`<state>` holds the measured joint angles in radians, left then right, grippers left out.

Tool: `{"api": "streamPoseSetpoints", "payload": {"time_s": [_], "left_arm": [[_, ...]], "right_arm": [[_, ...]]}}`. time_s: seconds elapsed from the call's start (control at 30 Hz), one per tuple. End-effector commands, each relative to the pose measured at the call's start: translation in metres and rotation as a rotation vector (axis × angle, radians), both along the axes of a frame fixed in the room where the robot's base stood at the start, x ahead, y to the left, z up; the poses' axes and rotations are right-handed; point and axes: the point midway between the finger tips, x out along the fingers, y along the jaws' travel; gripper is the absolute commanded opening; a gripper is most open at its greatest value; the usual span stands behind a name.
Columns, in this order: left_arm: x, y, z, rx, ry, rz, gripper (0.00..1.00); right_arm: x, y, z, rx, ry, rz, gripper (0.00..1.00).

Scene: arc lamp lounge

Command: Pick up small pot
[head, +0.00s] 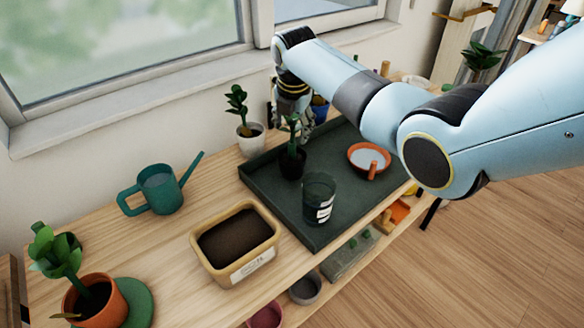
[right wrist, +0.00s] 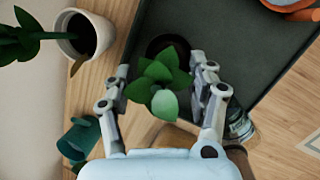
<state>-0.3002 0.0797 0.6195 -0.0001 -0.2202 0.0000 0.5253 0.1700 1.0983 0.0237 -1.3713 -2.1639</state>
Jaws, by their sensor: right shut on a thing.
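The small pot (head: 292,165) is dark and holds a green leafy plant (right wrist: 160,82). It is over the dark green tray (head: 345,222), near its back left part. My right gripper (head: 297,134) reaches down from above at the plant. In the right wrist view its two fingers (right wrist: 160,66) stand on either side of the plant, and it is shut on the small pot. The leaves hide much of the dark pot's rim (right wrist: 160,43) and the contact. I cannot tell whether the pot touches the tray. My left gripper is not in view.
A white potted plant (head: 250,142) and a blue pot (head: 319,112) stand close by. The tray holds a glass jar (head: 318,200) and an orange dish (head: 356,165). A soil planter (head: 240,273), a teal watering can (head: 160,192) and an orange pot (head: 100,308) stand left.

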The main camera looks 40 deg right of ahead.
Motion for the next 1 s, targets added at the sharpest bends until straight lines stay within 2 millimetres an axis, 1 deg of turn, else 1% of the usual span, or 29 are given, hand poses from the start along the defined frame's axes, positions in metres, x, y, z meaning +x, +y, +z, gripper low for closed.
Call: {"api": "streamPoseSetpoints", "payload": {"time_s": [0.03,0.07,0.1,0.3,0.4,0.47,0.57,0.67,1.0], "left_arm": [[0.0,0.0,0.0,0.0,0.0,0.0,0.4],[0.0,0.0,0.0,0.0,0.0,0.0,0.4],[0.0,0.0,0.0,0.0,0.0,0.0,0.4],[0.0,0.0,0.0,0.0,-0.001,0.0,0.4],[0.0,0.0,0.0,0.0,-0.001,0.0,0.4],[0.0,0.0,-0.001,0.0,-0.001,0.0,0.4],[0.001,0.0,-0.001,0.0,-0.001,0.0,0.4],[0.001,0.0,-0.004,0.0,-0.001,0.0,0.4],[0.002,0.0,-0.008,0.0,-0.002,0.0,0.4]], "right_arm": [[0.0,0.0,0.0,0.0,0.0,0.0,0.15],[0.0,0.0,0.0,0.0,0.0,0.0,0.11],[0.0,0.0,0.001,0.0,-0.001,0.0,0.1],[0.0,0.0,0.001,0.0,-0.001,0.0,0.1],[0.001,0.0,0.005,-0.001,-0.002,0.0,0.1],[0.001,0.0,0.01,-0.002,-0.003,0.0,0.1],[0.001,-0.001,0.022,-0.002,-0.005,0.0,0.1],[0.002,-0.001,0.041,-0.002,-0.006,-0.001,0.1],[-0.053,-0.056,0.086,-0.007,-0.002,0.0,0.09]]}}
